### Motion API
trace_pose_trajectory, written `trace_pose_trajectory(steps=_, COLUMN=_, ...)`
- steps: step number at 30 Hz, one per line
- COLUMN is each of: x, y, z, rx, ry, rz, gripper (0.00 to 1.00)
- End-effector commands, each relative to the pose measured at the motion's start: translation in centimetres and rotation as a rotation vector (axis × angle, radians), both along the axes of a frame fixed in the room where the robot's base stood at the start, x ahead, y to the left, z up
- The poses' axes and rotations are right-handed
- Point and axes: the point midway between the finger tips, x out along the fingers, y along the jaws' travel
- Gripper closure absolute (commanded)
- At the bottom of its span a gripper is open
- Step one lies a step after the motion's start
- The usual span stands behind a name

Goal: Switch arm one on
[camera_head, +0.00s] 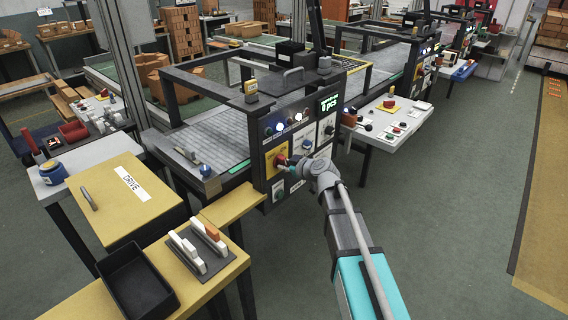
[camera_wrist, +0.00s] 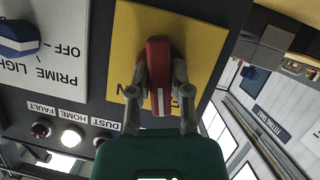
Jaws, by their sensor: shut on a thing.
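A red switch handle (camera_wrist: 158,72) with a white line stands on a yellow plate (camera_wrist: 205,40) in the wrist view. My gripper (camera_wrist: 160,85) has one finger on each side of the handle and is shut on it. The handle's white line runs about along the fingers. Lettering on the plate is mostly hidden behind the fingers. In the head view, the red handle (camera_head: 281,159) is on the front of a dark control panel (camera_head: 268,190), with my gripper (camera_head: 290,164) at it from the right.
A blue knob (camera_wrist: 20,38) marked PRIME LIGHT and OFF is close by on a white plate. Round lamps (camera_wrist: 73,136) labelled FAULT, HOME and DUST line the panel. A yellow bench with a black tray (camera_head: 135,285) is at left front.

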Motion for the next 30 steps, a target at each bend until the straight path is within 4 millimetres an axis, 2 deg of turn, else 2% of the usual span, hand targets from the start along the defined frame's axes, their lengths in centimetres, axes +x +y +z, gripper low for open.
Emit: trace_pose_trajectory(steps=30, x=0.09, y=-0.39, z=-0.34, rx=0.568, ry=0.736, rz=-0.002, gripper=1.00)
